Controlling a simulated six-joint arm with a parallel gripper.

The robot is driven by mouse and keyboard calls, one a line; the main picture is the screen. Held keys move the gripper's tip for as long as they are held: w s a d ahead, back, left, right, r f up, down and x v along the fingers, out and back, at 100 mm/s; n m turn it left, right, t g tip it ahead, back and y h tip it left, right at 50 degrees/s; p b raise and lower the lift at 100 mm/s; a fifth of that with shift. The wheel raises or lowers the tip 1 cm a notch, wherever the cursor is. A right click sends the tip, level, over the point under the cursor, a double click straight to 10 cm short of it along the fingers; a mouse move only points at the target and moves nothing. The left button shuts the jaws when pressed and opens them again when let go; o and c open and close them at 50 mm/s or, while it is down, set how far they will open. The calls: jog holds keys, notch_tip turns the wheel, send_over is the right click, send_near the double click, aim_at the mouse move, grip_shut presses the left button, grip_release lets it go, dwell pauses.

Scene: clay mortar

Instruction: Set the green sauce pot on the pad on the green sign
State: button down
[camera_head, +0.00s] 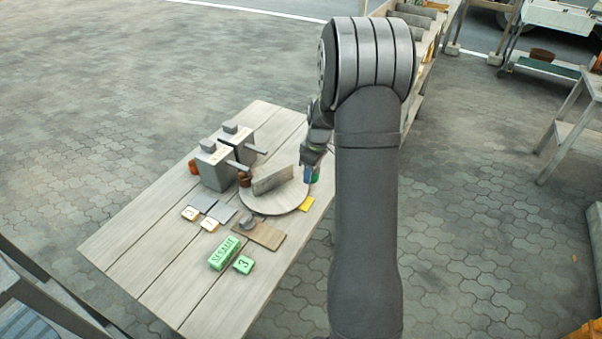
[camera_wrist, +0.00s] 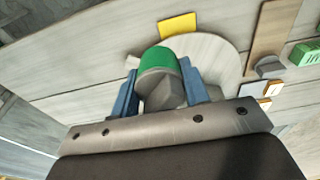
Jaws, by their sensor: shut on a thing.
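My gripper (camera_wrist: 160,88) is shut on the green sauce pot (camera_wrist: 160,58), with one blue finger on each side of it. In the head view the pot (camera_head: 316,177) is a small green patch under my gripper (camera_head: 311,168), at the far right edge of the round board (camera_head: 275,205). I cannot tell whether it touches the board. A green block sign reading SESAME (camera_head: 224,253) and a green block with a 3 (camera_head: 243,265) stand near the table's front. Two grey square pads (camera_head: 221,212) lie left of the board; a yellow square (camera_head: 306,203) lies at its right.
An upright divider (camera_head: 272,180) stands on the round board, with a brown pot (camera_head: 244,179) at its left. Two grey box dispensers (camera_head: 216,169) with handles stand behind. A brown plank (camera_head: 266,237) with a grey knob lies before the board. The table's left front is bare.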

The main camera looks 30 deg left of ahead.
jog(key=d+r, duration=0.4)
jog(key=d, duration=0.3)
jog(key=m+t, duration=0.1)
jog(key=m, duration=0.8)
send_over(202, 201)
jog(key=f, duration=0.7)
jog(key=shift+s+d+f, duration=0.15)
jog(key=shift+d+f, duration=0.15)
jog(key=shift+f, duration=2.1)
jog(key=shift+f, duration=0.2)
jog(key=c, duration=0.8)
grip_release()
jog(key=shift+r, duration=0.1)
